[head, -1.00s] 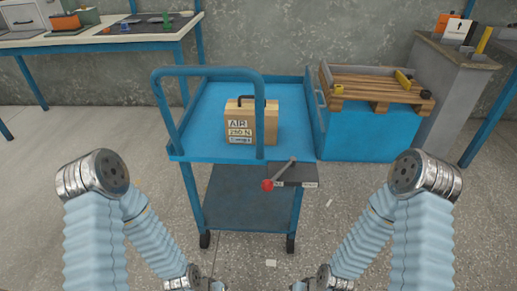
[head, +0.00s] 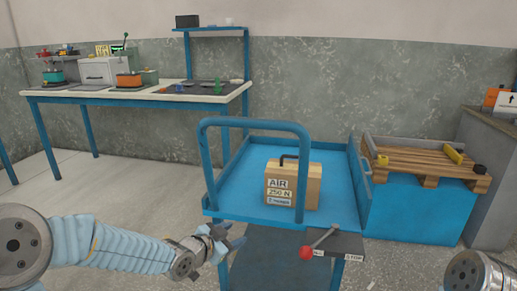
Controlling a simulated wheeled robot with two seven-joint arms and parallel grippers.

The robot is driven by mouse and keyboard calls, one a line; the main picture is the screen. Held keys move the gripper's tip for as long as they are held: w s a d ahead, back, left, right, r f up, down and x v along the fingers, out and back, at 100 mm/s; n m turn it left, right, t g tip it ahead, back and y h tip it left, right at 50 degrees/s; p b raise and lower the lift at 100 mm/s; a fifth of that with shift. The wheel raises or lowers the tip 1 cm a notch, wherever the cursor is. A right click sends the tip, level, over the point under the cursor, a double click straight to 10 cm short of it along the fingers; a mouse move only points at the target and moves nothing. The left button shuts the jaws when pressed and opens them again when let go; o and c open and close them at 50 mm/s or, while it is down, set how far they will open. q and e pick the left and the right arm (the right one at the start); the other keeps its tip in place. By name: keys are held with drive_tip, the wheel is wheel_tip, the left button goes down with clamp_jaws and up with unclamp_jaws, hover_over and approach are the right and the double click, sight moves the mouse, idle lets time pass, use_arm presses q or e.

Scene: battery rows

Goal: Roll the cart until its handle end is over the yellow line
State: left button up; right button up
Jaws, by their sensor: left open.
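The blue cart (head: 235,184) stands in the centre, with a wooden box marked AIR 250 N (head: 307,188) on its top deck. Its tubular blue handle (head: 255,124) rises at the near left end of the deck. A lever with a red knob (head: 306,253) sits on a dark plate at the cart's near edge. My left gripper (head: 222,238) is open, low beside the cart's near left corner and below the handle; whether it touches the cart I cannot tell. My right gripper is out of view; only part of my right arm shows. No yellow line shows.
A blue bin (head: 415,210) with a wooden pallet (head: 420,162) on top stands close against the cart's right side. A workbench (head: 60,95) with tools is along the back wall. A grey cabinet (head: 490,190) stands at far right. Floor left of the cart is clear.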

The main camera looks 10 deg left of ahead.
use_arm(q)
wheel_tip(320, 180, up, 10)
drive_tip(key=a+m+t+b, duration=0.2)
drive_tip(key=m+t, duration=0.1)
drive_tip(key=m, duration=0.1)
drive_tip(key=m+t+h+b, duration=0.2)
drive_tip(key=m+t+h, duration=0.1)
drive_tip(key=m, duration=0.8)
approach(246, 126)
drive_tip(key=b+x, duration=0.2)
drive_tip(key=x, duration=1)
drive_tip(key=shift+s, duration=0.1)
drive_tip(key=shift+w+d+r, duration=0.1)
drive_tip(key=shift+w+d, duration=0.2)
drive_tip(key=shift+w, duration=0.2)
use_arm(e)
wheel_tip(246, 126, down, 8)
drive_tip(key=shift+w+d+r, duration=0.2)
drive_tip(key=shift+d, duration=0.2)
use_arm(q)
clamp_jaws()
